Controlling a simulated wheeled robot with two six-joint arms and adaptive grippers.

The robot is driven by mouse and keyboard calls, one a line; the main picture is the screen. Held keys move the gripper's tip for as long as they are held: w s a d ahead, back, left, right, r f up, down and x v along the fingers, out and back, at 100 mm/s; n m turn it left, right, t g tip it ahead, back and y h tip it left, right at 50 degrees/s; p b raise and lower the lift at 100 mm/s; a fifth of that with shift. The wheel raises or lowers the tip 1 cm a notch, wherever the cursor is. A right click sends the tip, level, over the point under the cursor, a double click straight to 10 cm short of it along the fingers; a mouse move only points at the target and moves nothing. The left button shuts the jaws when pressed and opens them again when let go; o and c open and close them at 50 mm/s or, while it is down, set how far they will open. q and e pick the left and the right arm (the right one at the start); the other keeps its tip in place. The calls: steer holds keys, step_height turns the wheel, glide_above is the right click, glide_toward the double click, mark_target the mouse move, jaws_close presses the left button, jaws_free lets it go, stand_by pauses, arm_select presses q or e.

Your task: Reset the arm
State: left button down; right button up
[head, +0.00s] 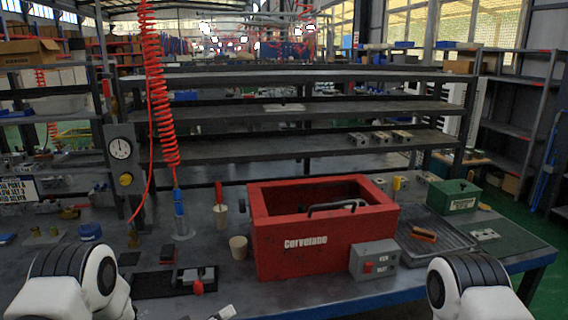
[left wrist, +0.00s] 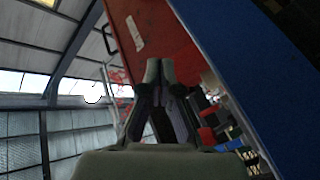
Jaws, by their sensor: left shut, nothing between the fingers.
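My left gripper (left wrist: 160,72) shows in the left wrist view with its two grey fingertips together and nothing between them. Beyond it, in that view, are the red box (left wrist: 150,35) and the blue bench edge (left wrist: 235,60), both tilted in the picture. In the head view my white and black arm links show at the lower left and lower right. My right gripper is out of both views. Several metal valve blocks (head: 381,136) sit on the lower rack shelf.
The red box (head: 320,250) stands on the bench with a grey switch box (head: 374,262) at its front right. A black mat (head: 150,287) holds small parts. A ribbed tray (head: 450,240) lies right. A red coiled hose (head: 158,90) hangs left of centre.

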arm_select(q)
steer(key=s+a+f+n+g+y, duration=0.25)
steer(key=s+f+y, duration=0.35)
steer(key=s+f, duration=0.55)
steer(key=s+a+f+g+y, duration=0.2)
steer(key=s+g, duration=0.1)
steer(key=s, duration=0.6)
steer(key=s+a+f+m+g+y, duration=0.1)
steer(key=s+a+f+g+y, duration=0.1)
steer(key=s, duration=0.7)
steer(key=s+a+f+g+y, duration=0.3)
steer(key=s+a+g, duration=0.1)
steer(key=s, duration=0.5)
steer(key=shift+s+f+g, duration=0.2)
steer(key=shift+f+g, duration=0.05)
steer(key=shift+g, duration=0.4)
steer(key=shift+a, duration=0.1)
